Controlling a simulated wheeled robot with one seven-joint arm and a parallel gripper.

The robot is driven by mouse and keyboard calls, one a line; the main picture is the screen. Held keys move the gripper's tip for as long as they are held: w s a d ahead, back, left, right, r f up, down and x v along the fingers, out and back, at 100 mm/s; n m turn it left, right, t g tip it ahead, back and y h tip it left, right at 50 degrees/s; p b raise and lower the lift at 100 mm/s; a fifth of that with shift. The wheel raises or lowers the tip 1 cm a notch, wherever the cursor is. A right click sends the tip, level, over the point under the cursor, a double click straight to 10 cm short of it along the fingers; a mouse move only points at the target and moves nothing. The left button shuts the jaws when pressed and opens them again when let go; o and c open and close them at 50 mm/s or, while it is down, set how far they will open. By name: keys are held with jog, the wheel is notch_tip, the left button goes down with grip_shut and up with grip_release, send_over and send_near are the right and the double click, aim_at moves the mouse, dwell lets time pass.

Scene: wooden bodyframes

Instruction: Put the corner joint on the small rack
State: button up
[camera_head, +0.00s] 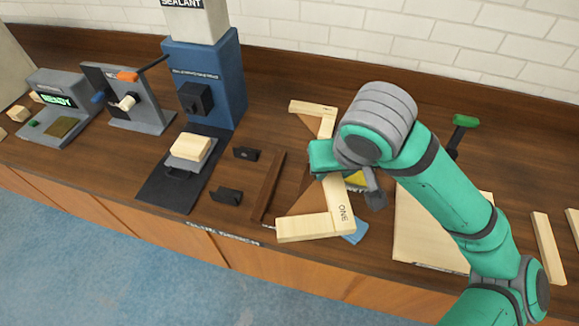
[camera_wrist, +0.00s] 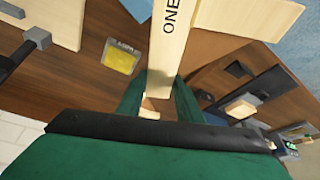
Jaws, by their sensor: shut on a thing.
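A pale wooden C-shaped frame marked "ONE" (camera_head: 341,208), with brown triangular braces at its corners, lies low over the bench. I take it to be the corner joint. In the wrist view my green gripper fingers (camera_wrist: 158,88) stand on both sides of the bar (camera_wrist: 172,50). My arm hides part of the bar in the head view, and I cannot tell whether it touches the bench. Two small black brackets (camera_head: 226,196) and a dark brown strip (camera_head: 268,187) lie left of it. I cannot tell which thing is the small rack.
A yellow pad (camera_head: 355,181) lies beside the bar, and a blue piece (camera_head: 356,231) lies under its near corner. A blue sealant machine (camera_head: 212,80) stands at the back left. A light board (camera_head: 425,235) lies right, partly behind my arm. The bench's front edge is close.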

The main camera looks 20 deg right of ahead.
jog(key=w+f, duration=0.3)
jog(key=w, duration=0.1)
jog(key=w+f, duration=0.2)
jog(key=w, duration=0.2)
jog(key=w+a+f, duration=0.1)
jog(key=w+f, duration=0.2)
jog(key=w, duration=0.1)
jog(key=shift+w+f, duration=0.25)
jog(key=shift+f, duration=0.1)
jog(key=shift+w+f, duration=0.2)
jog(key=shift+f, duration=0.1)
jog(key=shift+w+f, duration=0.15)
jog(key=shift+f, duration=1.55)
jog(key=o, duration=1.2)
jog(key=d+v, duration=0.1)
jog(key=v, duration=1.1)
jog(key=shift+a, duration=0.45)
